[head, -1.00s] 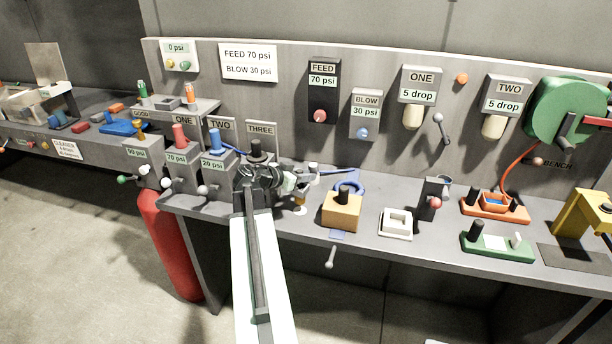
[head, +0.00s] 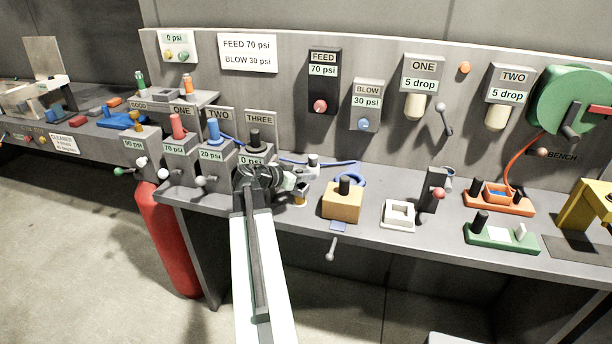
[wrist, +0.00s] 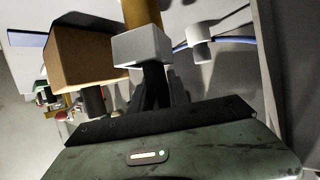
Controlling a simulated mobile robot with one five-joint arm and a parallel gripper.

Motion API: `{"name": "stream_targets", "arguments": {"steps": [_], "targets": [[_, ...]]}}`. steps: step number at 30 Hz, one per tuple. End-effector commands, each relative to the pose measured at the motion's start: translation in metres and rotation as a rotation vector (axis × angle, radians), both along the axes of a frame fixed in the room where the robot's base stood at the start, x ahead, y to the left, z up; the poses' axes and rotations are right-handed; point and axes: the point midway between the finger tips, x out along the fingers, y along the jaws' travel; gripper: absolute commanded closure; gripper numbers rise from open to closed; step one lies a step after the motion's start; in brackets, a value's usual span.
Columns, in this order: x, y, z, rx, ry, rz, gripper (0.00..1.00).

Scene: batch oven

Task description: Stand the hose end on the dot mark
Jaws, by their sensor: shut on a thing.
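My gripper (head: 286,180) is low over the bench in front of the unit labelled THREE. In the wrist view, its dark fingers (wrist: 157,88) are shut on a pale grey block with an amber-brown stem (wrist: 140,12), which I take to be the hose end.
A wooden block with a black knob (head: 342,204) stands close to the right, with a blue hose loop (head: 352,179) behind it. A grey post (head: 313,162) stands behind my gripper. A white square holder (head: 398,215) is farther right. Labelled valve units stand left.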

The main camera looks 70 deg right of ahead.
Motion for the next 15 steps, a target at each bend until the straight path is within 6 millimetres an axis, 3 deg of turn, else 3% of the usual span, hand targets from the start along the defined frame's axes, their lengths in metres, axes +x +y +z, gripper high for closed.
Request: {"name": "stream_targets", "arguments": {"steps": [14, 15], "targets": [[-0.0002, -0.0001, -0.008, 0.0, 0.0, 0.0, 1.0], [-0.0002, -0.0001, -0.0075, 0.0, 0.0, 0.0, 0.73]]}}
